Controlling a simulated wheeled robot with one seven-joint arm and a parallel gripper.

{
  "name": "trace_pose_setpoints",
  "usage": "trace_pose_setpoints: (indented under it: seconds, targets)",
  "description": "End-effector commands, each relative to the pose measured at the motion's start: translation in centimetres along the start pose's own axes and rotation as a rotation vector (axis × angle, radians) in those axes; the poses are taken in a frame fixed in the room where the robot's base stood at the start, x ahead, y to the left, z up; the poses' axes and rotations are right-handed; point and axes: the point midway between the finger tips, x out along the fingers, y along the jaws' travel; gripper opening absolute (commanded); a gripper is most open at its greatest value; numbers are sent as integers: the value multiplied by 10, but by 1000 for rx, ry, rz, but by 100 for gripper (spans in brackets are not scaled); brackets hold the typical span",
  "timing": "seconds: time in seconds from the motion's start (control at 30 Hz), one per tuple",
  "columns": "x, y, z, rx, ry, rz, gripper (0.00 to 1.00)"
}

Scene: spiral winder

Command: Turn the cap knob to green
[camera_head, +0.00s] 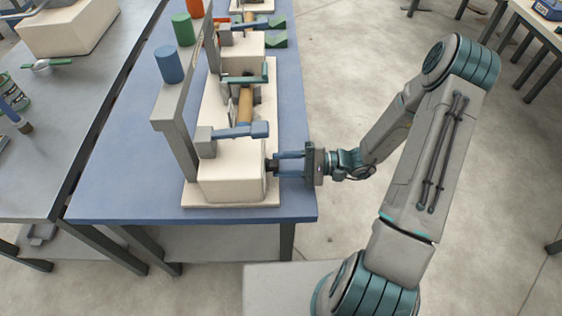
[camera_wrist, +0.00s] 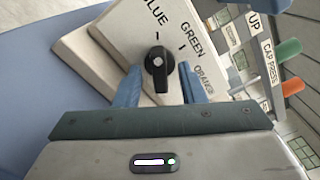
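The cap knob (camera_wrist: 159,70) is black and round with a raised grip bar, on the cream side face of the winder's base. Its white mark points up at the tick below the word BLUE. GREEN, with its own tick, is to the right of BLUE, then ORANGE. My gripper (camera_wrist: 159,82) has its two blue fingers apart, one on each side of the knob, with small gaps showing; contact is not visible. In the head view the gripper (camera_head: 279,165) reaches from the right to the dark knob (camera_head: 271,165) on the front block's right side.
The winder (camera_head: 230,185) stands on a blue table (camera_head: 120,185), with blue, green and orange cylinders on its grey rail. In the wrist view, a panel labelled UP and CAP PRESS (camera_wrist: 268,60) with green and orange knobs is at right. Floor is open right of the table.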

Motion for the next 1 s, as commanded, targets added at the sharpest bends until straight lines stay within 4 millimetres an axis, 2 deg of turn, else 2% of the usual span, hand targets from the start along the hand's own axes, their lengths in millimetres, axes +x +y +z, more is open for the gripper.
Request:
trace_pose_setpoints:
  seconds: [0.1, 0.37, 0.4, 0.5, 0.53, 1.0]
  targets:
    - [7, 0, 0, 1, 0, 1, 36]
    - [8, 0, 0, 0, 0, 1, 36]
    - [8, 0, 0, 0, 0, 1, 34]
    - [8, 0, 0, 0, 0, 1, 6]
    - [8, 0, 0, 0, 0, 1, 0]
    - [8, 0, 0, 73, 1, 1, 0]
